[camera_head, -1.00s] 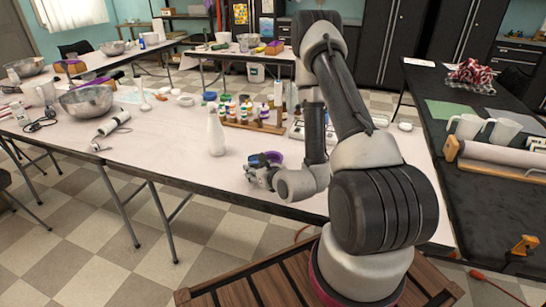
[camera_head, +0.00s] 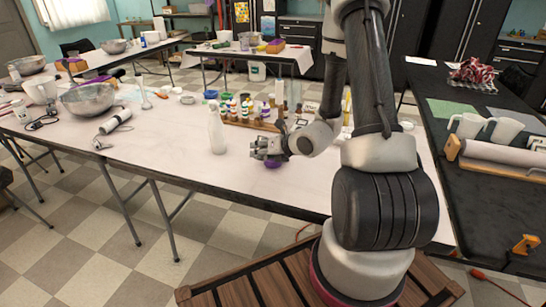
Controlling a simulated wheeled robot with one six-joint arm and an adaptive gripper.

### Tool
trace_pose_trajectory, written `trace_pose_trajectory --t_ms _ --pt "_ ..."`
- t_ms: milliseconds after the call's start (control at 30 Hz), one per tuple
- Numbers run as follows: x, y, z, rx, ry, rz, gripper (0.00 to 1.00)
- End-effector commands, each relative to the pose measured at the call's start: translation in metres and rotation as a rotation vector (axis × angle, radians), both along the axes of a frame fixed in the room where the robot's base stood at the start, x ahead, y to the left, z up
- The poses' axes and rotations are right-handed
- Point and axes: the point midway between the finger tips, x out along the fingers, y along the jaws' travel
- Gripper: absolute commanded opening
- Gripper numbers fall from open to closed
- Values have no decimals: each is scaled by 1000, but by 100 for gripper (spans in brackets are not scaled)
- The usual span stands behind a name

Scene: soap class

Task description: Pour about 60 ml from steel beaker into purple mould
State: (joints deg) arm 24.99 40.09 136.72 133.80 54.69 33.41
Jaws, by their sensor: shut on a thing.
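The purple mould (camera_head: 273,164) sits on the white table near its front edge, partly covered by my gripper. My gripper (camera_head: 263,147) is above the mould in the picture and is shut on a small grey thing, which I take to be the steel beaker. The beaker is hard to tell from the grey fingers at this size, so its tilt and contents cannot be made out. I cannot tell whether its rim is directly over the mould.
A white bottle (camera_head: 216,132) stands just left of my gripper. A wooden rack (camera_head: 250,124) with several small bottles is behind it. A steel bowl (camera_head: 88,101) and a grey hand tool (camera_head: 115,121) lie further left.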

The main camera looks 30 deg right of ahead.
Motion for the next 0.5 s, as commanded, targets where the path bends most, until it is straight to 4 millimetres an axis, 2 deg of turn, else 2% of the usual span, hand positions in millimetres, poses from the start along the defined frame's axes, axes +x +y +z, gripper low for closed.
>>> trace_pose_trajectory --t_ms 500 --pt "6 -9 -1 124 80 0 21"
